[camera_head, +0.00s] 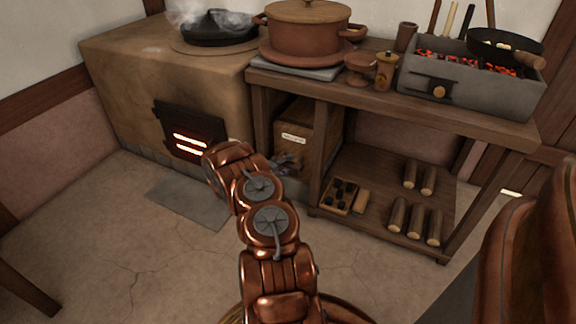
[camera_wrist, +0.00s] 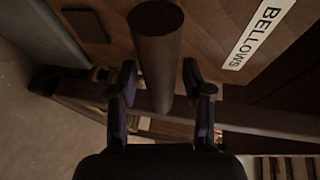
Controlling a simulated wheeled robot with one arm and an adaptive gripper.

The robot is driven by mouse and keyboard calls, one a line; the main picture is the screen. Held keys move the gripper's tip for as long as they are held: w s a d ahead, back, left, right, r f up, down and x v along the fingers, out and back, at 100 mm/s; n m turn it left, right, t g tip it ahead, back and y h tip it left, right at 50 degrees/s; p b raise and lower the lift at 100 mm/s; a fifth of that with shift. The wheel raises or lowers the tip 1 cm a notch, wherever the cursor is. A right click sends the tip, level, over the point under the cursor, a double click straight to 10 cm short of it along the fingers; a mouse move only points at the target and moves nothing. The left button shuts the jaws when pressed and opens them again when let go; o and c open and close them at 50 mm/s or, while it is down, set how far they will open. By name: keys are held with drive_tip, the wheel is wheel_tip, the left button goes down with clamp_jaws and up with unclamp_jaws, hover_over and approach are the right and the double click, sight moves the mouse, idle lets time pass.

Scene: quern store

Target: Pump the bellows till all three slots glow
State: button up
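The bellows box (camera_head: 292,146) is a wooden box with a white label, under the table beside the stove. Its BELLOWS label (camera_wrist: 258,34) reads clearly in the wrist view. A round dark wooden handle (camera_wrist: 157,48) extends between the fingers of my gripper (camera_wrist: 162,88). The fingers are apart, with small gaps visible beside the handle. In the head view my gripper (camera_head: 287,163) is at the box's front, partly hidden by my arm. The dark firebox door (camera_head: 204,128) shows two glowing orange slots (camera_head: 188,144); I cannot make out a third lit one.
The clay stove (camera_head: 110,75) carries a steaming dark pan (camera_head: 215,28). The wooden table (camera_head: 380,108) bears a large pot (camera_head: 303,30) and a grey brazier (camera_head: 465,90) with embers. Several logs (camera_head: 418,222) lie on its low shelf.

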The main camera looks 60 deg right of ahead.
drive_tip(key=shift+a, duration=0.1)
drive_tip(key=v, duration=1.1)
drive_tip(key=shift+a+r, duration=0.2)
drive_tip(key=shift+a, duration=0.2)
drive_tip(key=shift+w, duration=0.1)
idle(0.5)
